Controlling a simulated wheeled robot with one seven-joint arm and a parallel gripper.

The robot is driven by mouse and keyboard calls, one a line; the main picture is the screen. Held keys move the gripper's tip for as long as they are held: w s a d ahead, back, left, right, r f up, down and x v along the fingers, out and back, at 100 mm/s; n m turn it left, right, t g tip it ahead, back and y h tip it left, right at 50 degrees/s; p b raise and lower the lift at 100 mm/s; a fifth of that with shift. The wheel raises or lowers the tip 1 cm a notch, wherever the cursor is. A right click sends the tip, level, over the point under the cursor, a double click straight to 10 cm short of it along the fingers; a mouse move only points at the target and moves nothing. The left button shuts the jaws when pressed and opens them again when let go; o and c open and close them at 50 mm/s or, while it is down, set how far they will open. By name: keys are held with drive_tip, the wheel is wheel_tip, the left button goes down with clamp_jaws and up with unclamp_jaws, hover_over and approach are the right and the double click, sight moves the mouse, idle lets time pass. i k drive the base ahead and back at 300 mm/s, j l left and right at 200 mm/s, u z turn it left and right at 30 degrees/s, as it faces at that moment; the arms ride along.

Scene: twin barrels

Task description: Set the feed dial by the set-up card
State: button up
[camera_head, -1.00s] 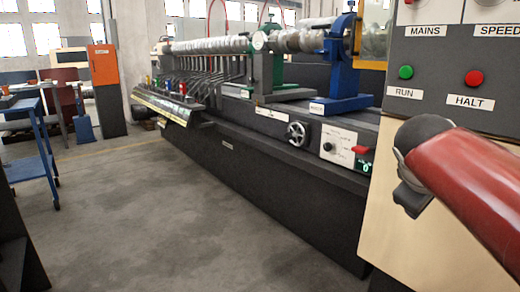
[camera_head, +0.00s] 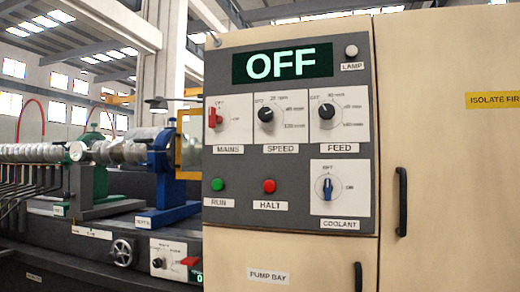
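The feed dial (camera_head: 327,111) is a black knob on a white plate, above the label FEED, at the upper right of the control panel in the head view. Its scale carries small marks such as OFF and rpm or mm values, too small to read surely. Its pointer seems to lie toward the upper left, near the first mark. I cannot make out a set-up card in this view. My gripper is not in view.
The display (camera_head: 288,63) reads OFF. Beside the feed dial are the speed dial (camera_head: 266,114), red mains switch (camera_head: 215,117), blue coolant knob (camera_head: 327,188), green run button (camera_head: 217,184) and red halt button (camera_head: 268,185). Door handles (camera_head: 401,201) stick out at right. The machine (camera_head: 100,240) stands left.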

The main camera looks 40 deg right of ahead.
sight(327, 112)
drive_tip(key=z, duration=1.45)
